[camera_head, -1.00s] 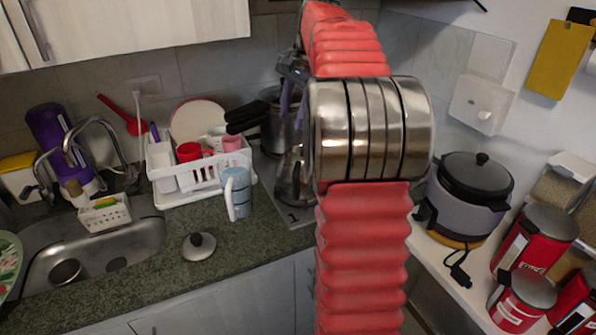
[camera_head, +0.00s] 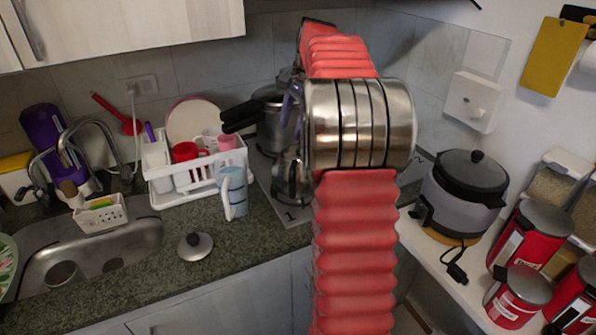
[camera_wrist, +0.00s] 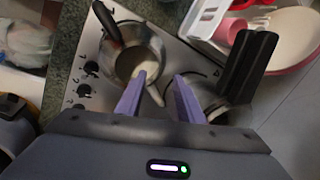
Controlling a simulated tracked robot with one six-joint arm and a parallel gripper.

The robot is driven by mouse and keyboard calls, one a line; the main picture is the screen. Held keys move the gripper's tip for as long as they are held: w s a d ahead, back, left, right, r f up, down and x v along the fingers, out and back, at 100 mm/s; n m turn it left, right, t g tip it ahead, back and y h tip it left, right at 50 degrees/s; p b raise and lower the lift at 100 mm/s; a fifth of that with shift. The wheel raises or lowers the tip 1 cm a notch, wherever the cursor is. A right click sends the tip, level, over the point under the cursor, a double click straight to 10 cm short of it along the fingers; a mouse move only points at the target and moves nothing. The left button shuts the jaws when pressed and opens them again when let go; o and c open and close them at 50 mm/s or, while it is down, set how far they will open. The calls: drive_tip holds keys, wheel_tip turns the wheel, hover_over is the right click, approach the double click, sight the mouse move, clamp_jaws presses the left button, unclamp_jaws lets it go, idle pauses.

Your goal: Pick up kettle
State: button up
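The kettle (camera_head: 289,182) seems to be the shiny metal vessel on the hob in the head view, largely hidden behind my arm. In the wrist view a steel vessel with a black handle and open top, likely the kettle (camera_wrist: 147,42), stands on the hob just beyond my fingers. My gripper (camera_wrist: 158,88) is open, with its two purple fingers spread and nothing clearly held between them. The left fingertip overlaps the vessel's near rim in the picture; I cannot tell whether they touch. In the head view the fingers show only partly beside my arm.
A pressure cooker (camera_head: 272,125) with black handles stands behind; its handles (camera_wrist: 248,65) reach close to my right finger. A rice cooker (camera_head: 464,194) stands right.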

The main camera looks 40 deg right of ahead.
sight(287, 147)
drive_tip(key=shift+x, duration=1.95)
drive_tip(key=shift+x, duration=2.6)
drive_tip(key=shift+s, duration=0.2)
drive_tip(key=shift+c, duration=0.3)
drive_tip(key=shift+a, duration=0.1)
clamp_jaws()
